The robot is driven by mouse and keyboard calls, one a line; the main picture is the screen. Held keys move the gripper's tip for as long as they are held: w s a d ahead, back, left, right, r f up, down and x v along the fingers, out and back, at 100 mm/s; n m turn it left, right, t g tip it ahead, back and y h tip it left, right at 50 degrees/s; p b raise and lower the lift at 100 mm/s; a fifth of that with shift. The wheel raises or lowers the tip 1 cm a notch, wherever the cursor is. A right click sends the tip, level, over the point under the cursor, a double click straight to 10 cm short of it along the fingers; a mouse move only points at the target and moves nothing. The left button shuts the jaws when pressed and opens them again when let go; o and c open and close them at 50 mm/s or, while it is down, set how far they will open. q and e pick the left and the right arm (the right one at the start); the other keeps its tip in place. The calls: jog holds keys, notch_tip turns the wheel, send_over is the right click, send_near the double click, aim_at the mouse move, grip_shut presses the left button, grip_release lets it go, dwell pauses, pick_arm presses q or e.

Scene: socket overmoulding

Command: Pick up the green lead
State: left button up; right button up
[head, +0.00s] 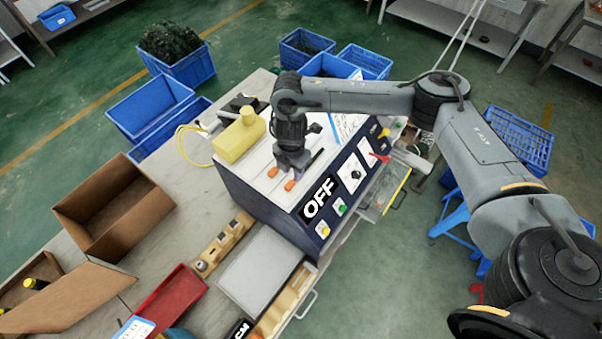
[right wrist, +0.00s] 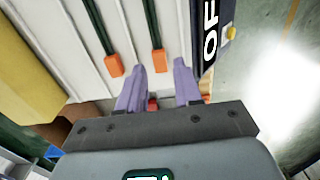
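Two dark green leads with orange ends lie side by side on the white top of the machine. In the right wrist view one green lead (right wrist: 151,22) has its orange end just beyond and between my fingertips. The other green lead (right wrist: 100,28) lies to its left. In the head view the orange ends show beside my gripper, one at the left (head: 272,171) and one in front (head: 289,185). My right gripper (head: 294,171) points down close above the machine top. In the right wrist view its purple fingers (right wrist: 159,72) are apart with nothing held. My left gripper is not in view.
The machine has an OFF panel (head: 320,199) with buttons on its front. A yellow block (head: 239,139) sits on its top left. A cardboard box (head: 112,208), a red tray (head: 167,304) and a grey plate (head: 259,270) lie on the table. Blue crates (head: 150,104) stand behind.

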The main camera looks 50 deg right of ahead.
aim_at(292, 181)
jog(key=shift+w+f, duration=0.15)
jog(key=shift+f, duration=2.45)
jog(key=shift+c, duration=0.3)
grip_shut()
